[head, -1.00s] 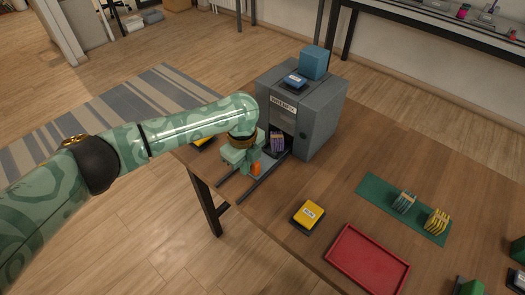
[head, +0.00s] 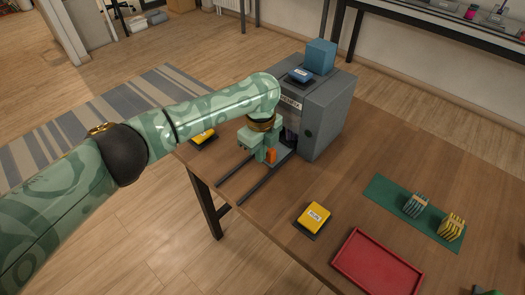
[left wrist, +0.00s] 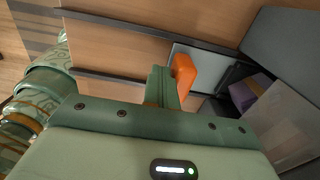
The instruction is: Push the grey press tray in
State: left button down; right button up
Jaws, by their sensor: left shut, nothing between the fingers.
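The grey press (head: 330,110) stands on the wooden table with its dark front opening facing my left arm. Its grey tray (left wrist: 205,60) runs on two dark rails (head: 240,192) and is largely inside the opening; its outer end with an orange handle (head: 271,156) still shows outside. A purple bundle (left wrist: 242,93) on the tray is at the opening, partly hidden. My left gripper (head: 264,150) is shut and empty, right beside the orange handle on the tray's outer side. In the left wrist view the handle (left wrist: 184,72) is close against the fingers; I cannot tell whether they touch.
A blue block (head: 320,56) and a blue-labelled pad (head: 300,75) sit on the press. Yellow-labelled pads (head: 313,217) (head: 202,138) flank the rails. A red tray (head: 377,265) and a green mat (head: 385,193) with cord bundles lie to the right.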

pick_arm(q)
jog(key=shift+w+d+b, duration=0.4)
jog(key=shift+w+b, duration=0.1)
pick_arm(e)
jog(key=shift+s+f, duration=0.2)
jog(key=shift+f, duration=0.3)
jog(key=shift+d, duration=0.1)
